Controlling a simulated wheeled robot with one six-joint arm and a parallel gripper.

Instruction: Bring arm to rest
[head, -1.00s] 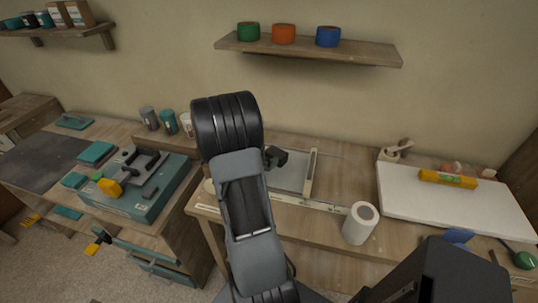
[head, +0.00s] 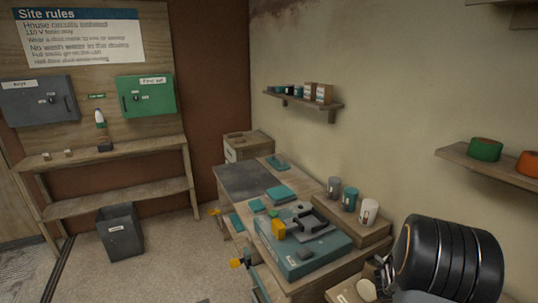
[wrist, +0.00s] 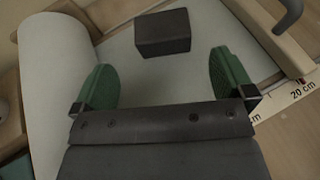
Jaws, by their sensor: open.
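My gripper (wrist: 163,82) is open in the wrist view, its two green finger pads wide apart with nothing between them. Beyond the fingertips a dark grey block (wrist: 162,33) lies on a pale flat panel (wrist: 120,42). The gap between block and fingers is hard to judge. In the head view my arm shows only at the lower right, with its large black joint; the gripper cannot be made out there.
A white roll (wrist: 60,85) lies left of my gripper, and a ruler (wrist: 285,100) lies right. In the head view stand a teal case (head: 300,250), several cups (head: 350,196), a waste bin (head: 120,232) and a wall shelf (head: 490,165).

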